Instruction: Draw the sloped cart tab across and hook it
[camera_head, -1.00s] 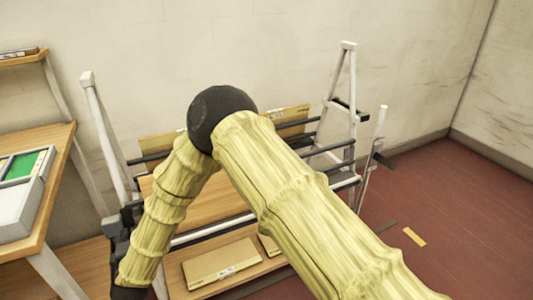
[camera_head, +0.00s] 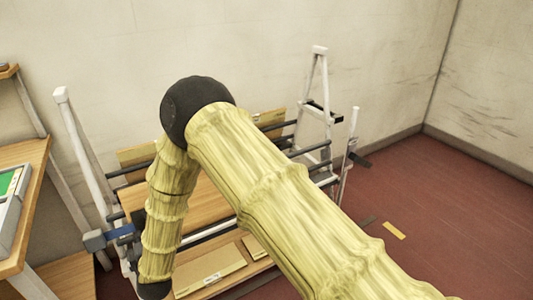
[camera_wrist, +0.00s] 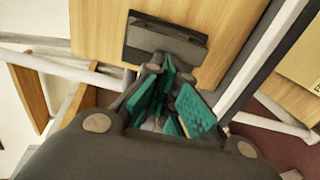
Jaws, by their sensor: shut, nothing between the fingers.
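The cart (camera_head: 225,190) has a white frame, dark rails and wooden shelves, and stands against the wall in the head view. A blue-grey piece (camera_head: 95,241) with a blue strip sits at its left end, beside my forearm. I cannot tell whether this is the tab. In the wrist view, my gripper (camera_wrist: 172,88) has teal finger pads drawn together with nothing held. A dark grey slotted block (camera_wrist: 165,40) lies just beyond the fingers against a wooden panel (camera_wrist: 230,25). Contact is unclear.
Flat cardboard boxes (camera_head: 212,272) lie on the lower shelf. A wooden bench (camera_head: 25,175) with a tray stands at the left. A white post with a dark handle (camera_head: 358,158) stands at the cart's right. The red floor (camera_head: 450,200) at right is mostly clear.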

